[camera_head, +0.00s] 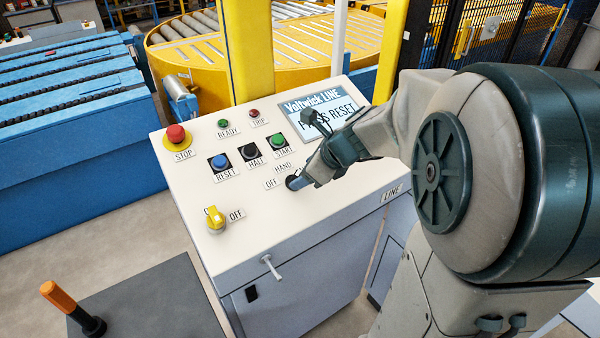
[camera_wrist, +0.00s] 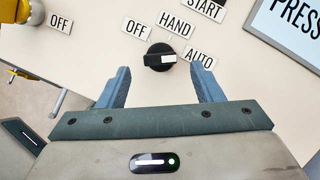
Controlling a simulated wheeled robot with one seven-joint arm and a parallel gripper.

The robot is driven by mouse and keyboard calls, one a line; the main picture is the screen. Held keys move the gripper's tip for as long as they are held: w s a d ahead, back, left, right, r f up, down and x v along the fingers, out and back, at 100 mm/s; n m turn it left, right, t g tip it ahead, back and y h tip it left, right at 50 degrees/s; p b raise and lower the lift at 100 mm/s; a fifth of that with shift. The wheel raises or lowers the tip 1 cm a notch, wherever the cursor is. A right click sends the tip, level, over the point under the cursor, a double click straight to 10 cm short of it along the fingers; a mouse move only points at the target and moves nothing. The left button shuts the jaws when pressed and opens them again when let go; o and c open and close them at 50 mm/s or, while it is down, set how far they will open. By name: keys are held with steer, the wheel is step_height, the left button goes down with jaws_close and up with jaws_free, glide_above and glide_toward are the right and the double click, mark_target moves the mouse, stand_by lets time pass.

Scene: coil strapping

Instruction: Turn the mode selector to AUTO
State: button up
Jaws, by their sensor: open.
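The mode selector is a small black knob (camera_wrist: 160,57) on the sloped cream panel. Its white mark lies on the right half and points right, toward the AUTO label (camera_wrist: 201,58). The HAND label (camera_wrist: 176,24) is above it and the OFF label (camera_wrist: 138,25) is above left. My gripper (camera_wrist: 160,76) is open, with one blue finger on each side of the knob and visible gaps between. In the head view my gripper (camera_head: 302,181) is low over the panel at the selector, largely hiding the knob, and the AUTO label is hidden.
The panel also holds a red STOP button (camera_head: 176,134), RESET (camera_head: 219,162), HALT (camera_head: 250,152) and START (camera_head: 278,142) buttons, and a yellow OFF switch (camera_head: 215,219). The display (camera_head: 318,112), partly covered by my arm, shows RESET. A yellow post (camera_head: 248,50) stands behind.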

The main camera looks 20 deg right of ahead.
steer(key=v, duration=1)
steer(key=shift+s+d+r, duration=0.1)
steer(key=shift+s, duration=0.05)
steer(key=s+a+f+n+g+h, duration=0.1)
steer(key=s+n, duration=0.5)
steer(key=n, duration=0.7)
steer(key=s+a+f+n+g+h, duration=0.1)
steer(key=s+a+f+n+h, duration=0.2)
steer(key=n, duration=1)
steer(key=s+a+f, duration=0.1)
steer(key=s+f, duration=0.1)
steer(key=s, duration=0.1)
steer(key=shift+s+a+g, duration=0.25)
steer(key=shift+s+g, duration=0.1)
steer(key=shift+g, duration=0.05)
